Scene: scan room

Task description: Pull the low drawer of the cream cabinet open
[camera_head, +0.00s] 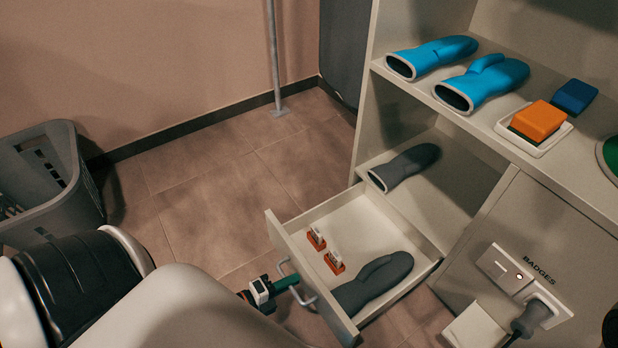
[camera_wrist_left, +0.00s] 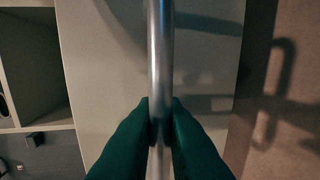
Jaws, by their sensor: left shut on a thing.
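The cream cabinet (camera_head: 486,134) stands at the right in the head view. Its low drawer (camera_head: 347,215) is pulled out well clear of the cabinet, and its inside shows. In it lie a dark grey glove (camera_head: 372,284) and two small orange-and-white items (camera_head: 334,262). The drawer's metal bar handle (camera_head: 296,281) is on its front. My left gripper (camera_head: 289,283) is at this handle. In the left wrist view, its green fingers (camera_wrist_left: 160,122) are shut around the handle bar (camera_wrist_left: 160,60), with the pale drawer front behind. My right gripper is not in view.
Blue gloves (camera_head: 484,80) and an orange block on a tray (camera_head: 538,121) are on the upper shelf. Another grey glove (camera_head: 405,167) lies on the shelf below. A grey basket (camera_head: 48,183) stands at the left. The floor (camera_head: 212,190) between basket and drawer is clear.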

